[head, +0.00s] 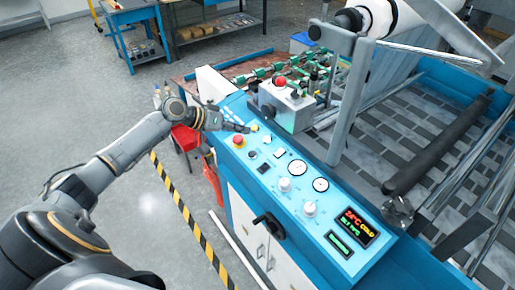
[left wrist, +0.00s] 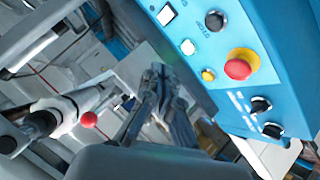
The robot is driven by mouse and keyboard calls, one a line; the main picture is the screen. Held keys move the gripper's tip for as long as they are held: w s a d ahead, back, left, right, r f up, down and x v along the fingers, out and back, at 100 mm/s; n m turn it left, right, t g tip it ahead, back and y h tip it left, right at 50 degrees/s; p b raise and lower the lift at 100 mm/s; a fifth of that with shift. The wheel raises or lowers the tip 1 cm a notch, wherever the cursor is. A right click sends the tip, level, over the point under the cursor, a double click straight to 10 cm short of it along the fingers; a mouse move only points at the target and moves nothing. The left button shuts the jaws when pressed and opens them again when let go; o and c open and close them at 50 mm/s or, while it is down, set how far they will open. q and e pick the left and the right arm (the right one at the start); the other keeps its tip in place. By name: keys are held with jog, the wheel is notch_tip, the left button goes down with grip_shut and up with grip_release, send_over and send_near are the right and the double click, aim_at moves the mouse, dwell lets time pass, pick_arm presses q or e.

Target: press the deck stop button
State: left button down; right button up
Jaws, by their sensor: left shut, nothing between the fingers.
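The blue control panel (head: 330,195) of the laminator carries the buttons. A black round button (head: 252,154) sits beside the red mushroom button (head: 238,141) on its yellow base. In the left wrist view the black button (left wrist: 214,20) has a small label that seems to read STOP, and the red mushroom button (left wrist: 240,65) is nearby. My left gripper (head: 244,128) is shut and empty at the panel's far-left corner, close to a small yellow button (head: 254,127). In the left wrist view its fingers (left wrist: 158,75) appear left of the buttons; contact cannot be told. My right gripper is out of view.
A grey box with a red button (head: 281,81) stands just behind the panel. Gauges, knobs (head: 310,208) and a lit display (head: 355,226) fill the panel's near part. A grey upright post (head: 350,100) and rollers (head: 440,145) are to the right.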

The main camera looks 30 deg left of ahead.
aim_at(252, 154)
pick_arm(q)
jog(key=f+b, duration=0.2)
jog(key=f, duration=0.1)
jog(key=w+f+b, duration=0.1)
jog(key=f+b, duration=0.3)
jog(key=f, duration=0.1)
jog(key=shift+w+d+f+b, duration=0.3)
jog(key=shift+w+f+b, duration=0.05)
jog(key=shift+b, duration=0.05)
jog(key=shift+f, duration=0.1)
dwell(1.3)
jog(key=shift+w+f+b, duration=0.1)
jog(key=shift+f+b, duration=0.2)
jog(key=shift+b, duration=0.1)
jog(key=shift+d+f+b, duration=0.1)
jog(key=shift+f+b, duration=0.35)
jog(key=shift+b, duration=0.05)
dwell(0.4)
jog(key=shift+r, duration=0.15)
jog(key=shift+r+p, duration=0.7)
jog(key=shift+r, duration=0.05)
